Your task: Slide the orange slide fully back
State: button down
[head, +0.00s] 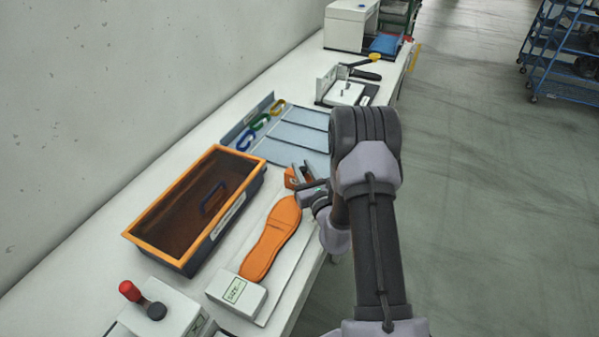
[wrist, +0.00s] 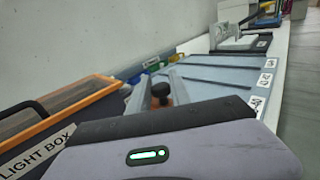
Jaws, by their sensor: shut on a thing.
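The orange slide (head: 290,179) sits at the far end of the white sizing board, just beyond the toe of an orange sole-shaped piece (head: 272,238). My gripper (head: 303,174) is at the slide, low over the board, and partly hides it. In the wrist view my gripper (wrist: 160,92) has its two grey fingers on either side of a dark knob (wrist: 160,89), with orange of the slide showing behind. It is shut on the slide. The white block marked SIZE (head: 237,292) stands at the near heel end of the sole piece.
A dark light box with an orange rim (head: 143,235) stands left of the board. A grey-blue divided tray (head: 300,135) with coloured clips lies beyond. A red-knobbed device (head: 160,312) is at the near left. My arm covers the bench's right edge.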

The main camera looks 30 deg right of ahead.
jog(key=shift+w+d+r, duration=0.15)
jog(key=shift+w+d, duration=0.6)
jog(key=shift+d, duration=0.2)
jog(key=c, duration=1.5)
grip_release()
jog(key=shift+c, duration=0.2)
jog(key=o, duration=0.3)
jog(key=shift+w+d, duration=0.15)
jog(key=s+a, duration=0.2)
jog(key=s, duration=1.5)
jog(key=shift+s+a+b, duration=0.15)
jog(key=shift+s+b, duration=0.1)
jog(key=shift+b, duration=0.15)
